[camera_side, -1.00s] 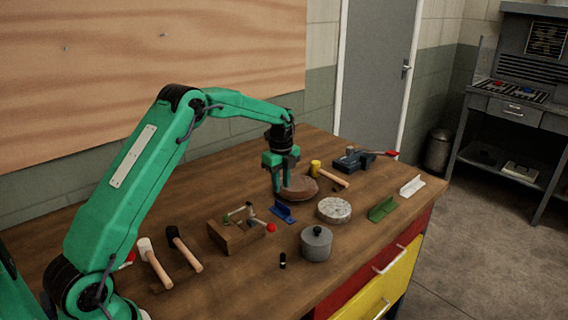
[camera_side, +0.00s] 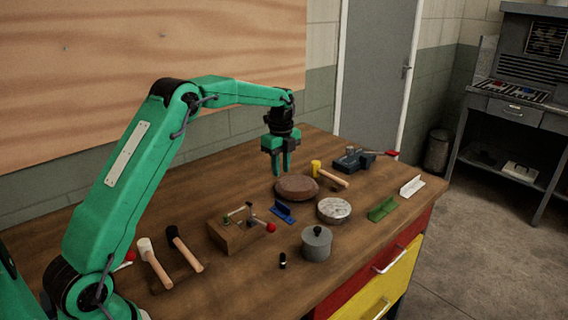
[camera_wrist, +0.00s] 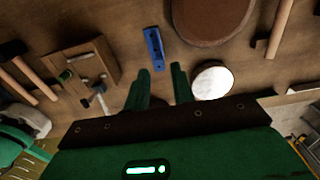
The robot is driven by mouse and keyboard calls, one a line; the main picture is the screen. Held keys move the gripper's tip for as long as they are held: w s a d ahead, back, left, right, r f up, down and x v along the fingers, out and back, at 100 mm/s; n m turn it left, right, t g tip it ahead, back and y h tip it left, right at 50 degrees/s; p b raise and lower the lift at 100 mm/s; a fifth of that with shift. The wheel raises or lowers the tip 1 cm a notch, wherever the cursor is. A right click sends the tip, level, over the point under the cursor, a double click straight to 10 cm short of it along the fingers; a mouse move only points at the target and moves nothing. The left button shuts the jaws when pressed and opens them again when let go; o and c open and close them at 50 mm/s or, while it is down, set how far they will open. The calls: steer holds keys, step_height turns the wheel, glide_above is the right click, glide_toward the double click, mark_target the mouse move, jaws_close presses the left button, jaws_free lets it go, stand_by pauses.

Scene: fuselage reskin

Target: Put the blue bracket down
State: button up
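The blue bracket (camera_side: 283,212) lies on the wooden table, in front of the round brown block (camera_side: 297,188). It also shows in the wrist view (camera_wrist: 154,48), just beyond my fingertips. My gripper (camera_side: 280,173) hangs above the table, over the rear edge of the brown block in the side view, clear of the bracket. In the wrist view my two green fingers (camera_wrist: 161,70) stand apart with nothing between them. The gripper is open and empty.
A light round disc (camera_side: 334,210) and a green bracket (camera_side: 382,209) lie to the right. A grey lidded pot (camera_side: 316,243) stands in front. A wooden block with a clamp (camera_side: 236,234) is at left. A yellow-headed mallet (camera_side: 330,174) and a vise (camera_side: 354,160) lie behind.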

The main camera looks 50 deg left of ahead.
steer(key=s+d+r+n+t, duration=0.3)
steer(key=s+d+r+n, duration=0.6)
steer(key=s+r, duration=0.55)
steer(key=s+d+f+n+t, duration=0.1)
steer(key=s+d+n, duration=0.2)
steer(key=s, duration=0.6)
steer(key=s+d+f+n+t, duration=0.1)
steer(key=s+d+f+n, duration=0.1)
steer(key=s+n, duration=0.4)
steer(key=s+d, duration=0.1)
steer(key=s, duration=0.3)
steer(key=shift+s+t, duration=0.25)
steer(key=shift+t, duration=0.05)
